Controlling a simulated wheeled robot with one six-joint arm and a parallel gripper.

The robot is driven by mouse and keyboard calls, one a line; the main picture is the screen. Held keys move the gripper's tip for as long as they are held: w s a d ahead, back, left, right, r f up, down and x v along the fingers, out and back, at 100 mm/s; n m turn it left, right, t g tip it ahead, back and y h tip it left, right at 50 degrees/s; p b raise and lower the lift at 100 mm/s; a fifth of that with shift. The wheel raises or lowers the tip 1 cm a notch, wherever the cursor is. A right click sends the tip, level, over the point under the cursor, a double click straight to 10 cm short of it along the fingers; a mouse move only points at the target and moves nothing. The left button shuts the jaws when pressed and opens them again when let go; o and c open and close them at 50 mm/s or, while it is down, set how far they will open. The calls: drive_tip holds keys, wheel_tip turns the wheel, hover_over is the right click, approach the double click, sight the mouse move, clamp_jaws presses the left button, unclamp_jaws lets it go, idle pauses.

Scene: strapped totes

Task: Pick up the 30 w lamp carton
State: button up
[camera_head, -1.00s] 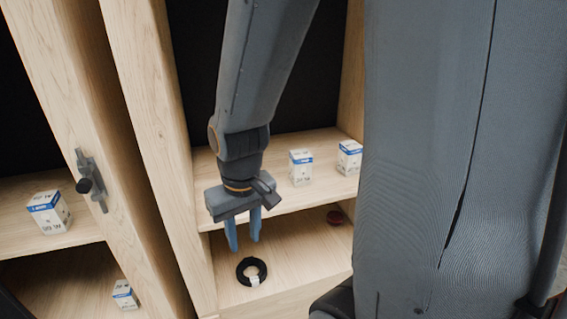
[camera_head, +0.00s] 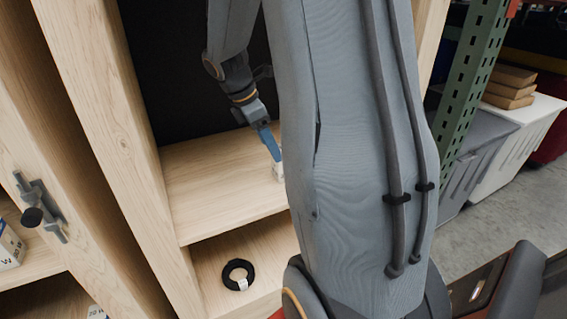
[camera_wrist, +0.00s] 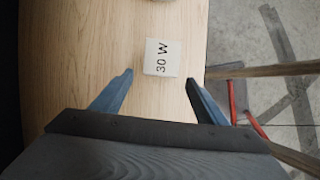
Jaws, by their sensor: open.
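The white lamp carton marked 30 W (camera_wrist: 162,57) lies ahead of my gripper (camera_wrist: 159,78) in the wrist view, its printed face toward the camera. The two blue fingers are apart and empty. The carton sits just beyond the fingertips, roughly in line with the gap, and is not gripped. In the head view my gripper (camera_head: 274,150) reaches down over the upper shelf. A sliver of a white carton (camera_head: 279,172) shows right at the fingertips, the rest hidden by my arm.
The wooden shelf (camera_head: 215,190) is clear to the left. A black ring (camera_head: 238,274) lies on the lower shelf. Another carton (camera_head: 10,247) stands in the left bay, beyond an upright with a latch (camera_head: 40,210). In the wrist view, the shelf edge is close right of the carton.

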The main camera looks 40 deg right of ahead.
sight(284, 162)
drive_tip(key=d+f, duration=0.1)
drive_tip(key=f, duration=0.1)
drive_tip(key=s+d+f+p, duration=0.1)
drive_tip(key=f, duration=0.1)
drive_tip(key=d+f+p, duration=0.1)
drive_tip(key=d, duration=0.1)
drive_tip(key=shift+s+f, duration=0.15)
drive_tip(key=shift+f, duration=0.25)
drive_tip(key=shift+d+f, duration=0.15)
drive_tip(key=shift+f, duration=0.35)
drive_tip(key=c, duration=1.2)
